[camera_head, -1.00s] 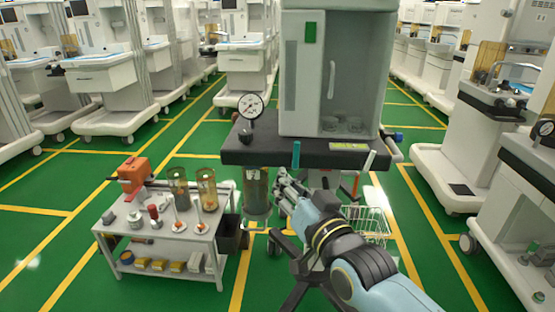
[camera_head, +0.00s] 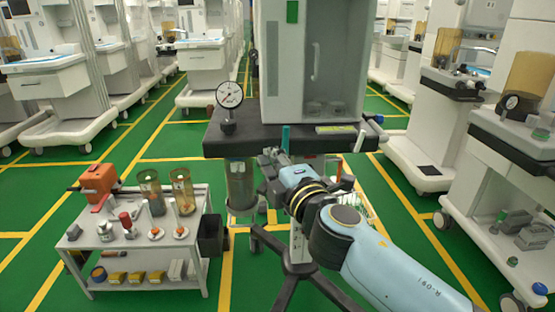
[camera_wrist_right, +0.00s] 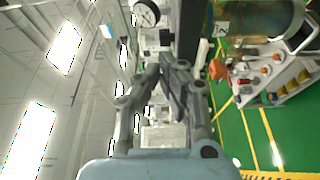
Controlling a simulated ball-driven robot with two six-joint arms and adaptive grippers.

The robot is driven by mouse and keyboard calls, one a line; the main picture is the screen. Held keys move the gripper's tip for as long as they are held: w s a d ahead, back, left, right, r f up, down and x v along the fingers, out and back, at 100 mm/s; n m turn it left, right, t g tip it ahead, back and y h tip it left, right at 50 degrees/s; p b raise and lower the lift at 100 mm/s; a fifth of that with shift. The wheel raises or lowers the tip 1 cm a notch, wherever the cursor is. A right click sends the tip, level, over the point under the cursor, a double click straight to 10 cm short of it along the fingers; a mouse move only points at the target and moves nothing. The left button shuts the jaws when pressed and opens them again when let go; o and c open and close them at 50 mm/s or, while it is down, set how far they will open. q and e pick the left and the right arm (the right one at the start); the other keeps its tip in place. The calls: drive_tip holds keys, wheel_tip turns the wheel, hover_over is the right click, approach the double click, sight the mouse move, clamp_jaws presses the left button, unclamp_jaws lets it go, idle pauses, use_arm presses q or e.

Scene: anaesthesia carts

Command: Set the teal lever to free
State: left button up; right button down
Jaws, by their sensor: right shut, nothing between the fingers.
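The teal lever (camera_head: 285,138) stands upright at the front edge of the dark bench top (camera_head: 235,143), below the white cabinet. My right gripper (camera_head: 270,160) is shut and empty, just below and slightly left of the lever in the head view. A gap or contact between them cannot be told. In the right wrist view the closed fingers (camera_wrist_right: 166,68) point toward the dark bench edge. The lever cannot be made out there. My left gripper is not in view.
A round gauge (camera_head: 229,94) stands on the bench's left end. A glass canister (camera_head: 241,185) hangs below it. A pale lever (camera_head: 360,140) is to the right. A white trolley (camera_head: 100,243) with jars and an orange device (camera_head: 99,180) stands at lower left.

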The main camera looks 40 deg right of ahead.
sight(285, 138)
drive_tip(key=shift+w+d, duration=2.6)
drive_tip(key=shift+w, duration=0.2)
drive_tip(key=b, duration=0.1)
drive_tip(key=d+m+b, duration=0.1)
drive_tip(key=b, duration=0.1)
drive_tip(key=shift+s+d+m, duration=0.2)
drive_tip(key=shift+m, duration=0.1)
